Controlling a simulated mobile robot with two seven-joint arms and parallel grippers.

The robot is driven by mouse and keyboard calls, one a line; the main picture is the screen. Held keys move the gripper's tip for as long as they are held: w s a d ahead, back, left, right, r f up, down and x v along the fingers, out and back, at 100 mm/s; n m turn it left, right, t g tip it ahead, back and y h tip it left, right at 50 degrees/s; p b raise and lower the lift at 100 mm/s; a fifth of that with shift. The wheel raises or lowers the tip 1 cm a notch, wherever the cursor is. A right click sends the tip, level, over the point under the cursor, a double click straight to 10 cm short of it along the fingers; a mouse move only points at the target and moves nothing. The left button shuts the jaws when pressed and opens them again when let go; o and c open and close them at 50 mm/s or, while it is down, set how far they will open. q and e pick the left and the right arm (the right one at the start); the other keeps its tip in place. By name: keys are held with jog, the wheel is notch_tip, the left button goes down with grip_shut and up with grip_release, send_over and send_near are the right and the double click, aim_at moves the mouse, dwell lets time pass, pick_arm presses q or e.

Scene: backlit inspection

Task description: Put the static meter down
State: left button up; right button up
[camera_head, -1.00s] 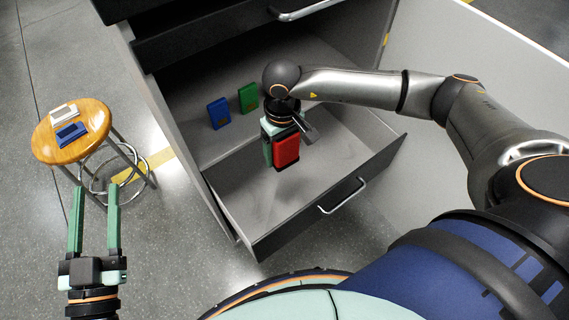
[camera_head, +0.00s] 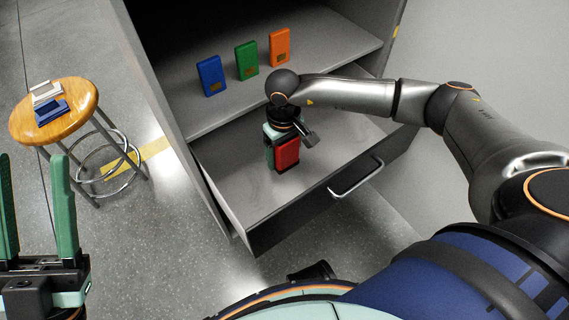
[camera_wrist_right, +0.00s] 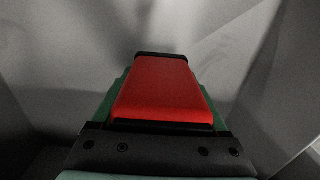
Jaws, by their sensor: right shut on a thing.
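The static meter is a red block with black ends (camera_head: 287,152). My right gripper (camera_head: 280,160) is shut on it and holds it upright, over or in the open grey drawer (camera_head: 240,198). I cannot tell whether its lower end touches the drawer floor. In the right wrist view the red meter (camera_wrist_right: 162,95) fills the middle, with the green fingers (camera_wrist_right: 160,80) on both sides. My left gripper (camera_head: 36,195) is open and empty at the lower left, above the floor.
On the shelf above the drawer stand a blue device (camera_head: 211,76), a green device (camera_head: 246,60) and an orange device (camera_head: 280,47). A round wooden stool (camera_head: 70,125) at left bears a white item (camera_head: 46,93) and a blue item (camera_head: 51,111). The drawer floor around the meter looks bare.

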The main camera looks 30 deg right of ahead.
aim_at(284, 175)
notch_tip(284, 175, down, 6)
jog(key=shift+r+b, duration=0.1)
jog(key=shift+b, duration=0.75)
jog(key=o, duration=1.5)
jog(key=shift+f, duration=0.2)
notch_tip(284, 175, up, 12)
jog(key=p, duration=0.4)
jog(key=shift+f, duration=0.1)
jog(key=shift+r, duration=0.25)
